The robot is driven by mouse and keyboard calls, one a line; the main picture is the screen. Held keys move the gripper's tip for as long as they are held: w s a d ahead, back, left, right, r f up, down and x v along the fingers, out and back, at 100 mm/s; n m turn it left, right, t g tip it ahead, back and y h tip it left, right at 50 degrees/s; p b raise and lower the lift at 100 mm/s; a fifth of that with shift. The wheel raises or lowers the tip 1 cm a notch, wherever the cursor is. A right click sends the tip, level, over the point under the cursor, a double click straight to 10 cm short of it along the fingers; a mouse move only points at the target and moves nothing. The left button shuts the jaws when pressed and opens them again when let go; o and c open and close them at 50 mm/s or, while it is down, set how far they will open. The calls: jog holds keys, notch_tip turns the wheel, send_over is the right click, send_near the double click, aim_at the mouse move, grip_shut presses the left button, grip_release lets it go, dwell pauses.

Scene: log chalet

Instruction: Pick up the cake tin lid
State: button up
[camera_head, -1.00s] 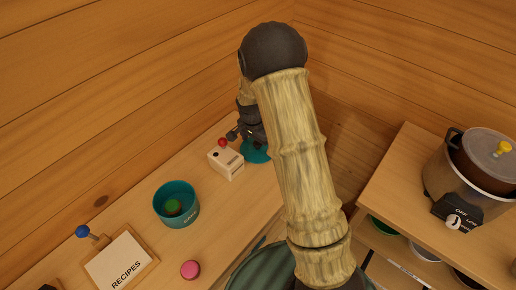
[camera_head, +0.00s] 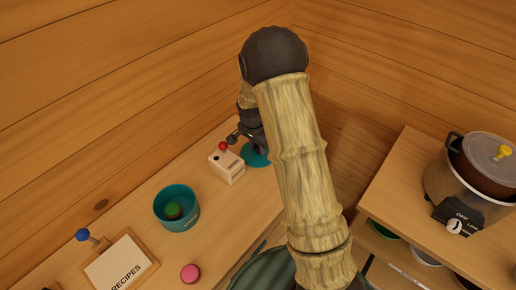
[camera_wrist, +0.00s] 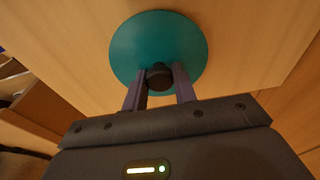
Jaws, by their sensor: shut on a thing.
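The cake tin lid (camera_wrist: 158,45) is a round teal disc with a dark knob (camera_wrist: 159,76) at its centre. In the wrist view my gripper (camera_wrist: 160,80) is shut on that knob, one finger on each side. In the head view the lid (camera_head: 255,158) shows at the back of the counter, partly hidden by my arm and wrist. I cannot tell whether the lid touches the counter. The open teal tin (camera_head: 176,207) stands nearer on the counter with a green and dark item inside.
A cream box with a red knob (camera_head: 227,165) stands close left of the lid. A recipes board (camera_head: 121,266) and a pink round item (camera_head: 190,273) lie nearer. A slow cooker (camera_head: 470,185) stands on the right-hand counter. Log walls rise close behind.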

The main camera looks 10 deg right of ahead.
notch_tip(320, 180, up, 10)
jog(key=shift+f+b, duration=0.1)
jog(key=shift+b, duration=0.35)
jog(key=shift+w, duration=0.1)
dwell(0.3)
